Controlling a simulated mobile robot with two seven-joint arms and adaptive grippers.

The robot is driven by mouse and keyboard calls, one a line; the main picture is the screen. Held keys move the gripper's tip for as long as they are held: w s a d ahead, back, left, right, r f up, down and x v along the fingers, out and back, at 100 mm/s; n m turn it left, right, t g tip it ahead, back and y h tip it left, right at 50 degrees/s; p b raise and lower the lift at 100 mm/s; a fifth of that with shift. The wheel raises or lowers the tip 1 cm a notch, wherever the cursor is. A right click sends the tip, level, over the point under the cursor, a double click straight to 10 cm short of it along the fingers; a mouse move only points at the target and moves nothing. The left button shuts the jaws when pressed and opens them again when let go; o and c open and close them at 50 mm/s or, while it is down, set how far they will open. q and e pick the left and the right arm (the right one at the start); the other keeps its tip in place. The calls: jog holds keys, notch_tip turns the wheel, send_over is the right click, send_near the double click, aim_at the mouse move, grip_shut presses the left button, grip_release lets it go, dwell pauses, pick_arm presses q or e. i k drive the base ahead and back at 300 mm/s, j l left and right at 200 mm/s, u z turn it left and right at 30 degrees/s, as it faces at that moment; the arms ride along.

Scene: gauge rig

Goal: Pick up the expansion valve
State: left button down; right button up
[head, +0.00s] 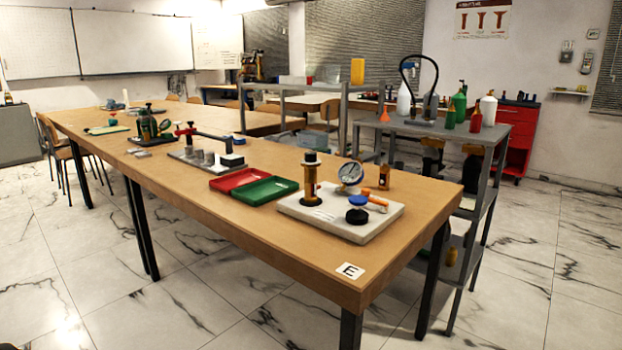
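A gauge rig sits on a white base plate (375,228) near the right end of the long wooden table. It carries an upright brass cylinder (310,182) with a black top, a round dial gauge (350,174), a blue-capped black fitting (357,210) and an orange-handled part (375,199). A short brass-coloured piece with a dark top (384,177) stands at the back of the rig. I cannot tell which of these is the expansion valve. Neither of my grippers shows in the head view.
A red tray (238,180) and a green tray (265,191) lie left of the rig. A grey metal cart (430,128) with bottles stands behind the table's right end. An "E" label (350,271) marks the near corner. Marble floor is free in front and at right.

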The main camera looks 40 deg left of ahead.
aim_at(310, 185)
jog(key=j+z, duration=0.25)
jog(key=z, duration=0.15)
jog(key=j+z, duration=0.4)
jog(key=k+j+z, duration=0.15)
jog(key=j, duration=0.35)
jog(key=j+z, duration=0.2)
jog(key=j, duration=0.3)
